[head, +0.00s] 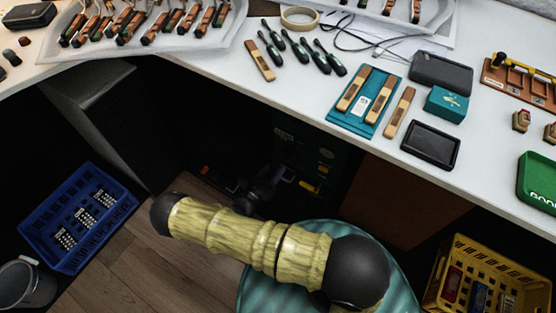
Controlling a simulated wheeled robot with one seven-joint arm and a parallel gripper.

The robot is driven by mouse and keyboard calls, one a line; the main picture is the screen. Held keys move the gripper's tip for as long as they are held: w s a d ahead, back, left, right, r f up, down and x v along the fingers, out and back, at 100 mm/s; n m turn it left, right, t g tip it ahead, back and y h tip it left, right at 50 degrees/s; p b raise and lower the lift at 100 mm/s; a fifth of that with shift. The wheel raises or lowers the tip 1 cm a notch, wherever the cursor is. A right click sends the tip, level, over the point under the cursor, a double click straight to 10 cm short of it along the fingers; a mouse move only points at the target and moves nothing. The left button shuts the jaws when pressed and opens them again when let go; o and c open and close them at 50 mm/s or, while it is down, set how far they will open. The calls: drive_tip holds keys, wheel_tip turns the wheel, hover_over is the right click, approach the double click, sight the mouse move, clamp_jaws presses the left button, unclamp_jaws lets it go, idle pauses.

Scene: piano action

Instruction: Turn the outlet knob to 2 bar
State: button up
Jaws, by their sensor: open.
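I cannot make out the outlet knob or any pressure gauge in the head view. A dark, rounded object (258,190) sits in the shadow under the bench. It is too dim to tell what it is or whether a knob is on it. My arm crosses in front of it, with yellow wood-patterned links and black joints, and hides the floor behind. I do not see my gripper or its fingers.
The white bench (225,75) spans the top, carrying several tools, wooden pieces, a teal mat (343,122) and a black tablet (430,145). A blue crate (118,205) stands at the left, a bucket (28,285) below it, a yellow crate (462,240) at lower right.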

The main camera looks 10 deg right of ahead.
drive_tip(key=p+v, duration=0.2)
drive_tip(key=v, duration=0.8)
drive_tip(key=shift+s+a, duration=0.3)
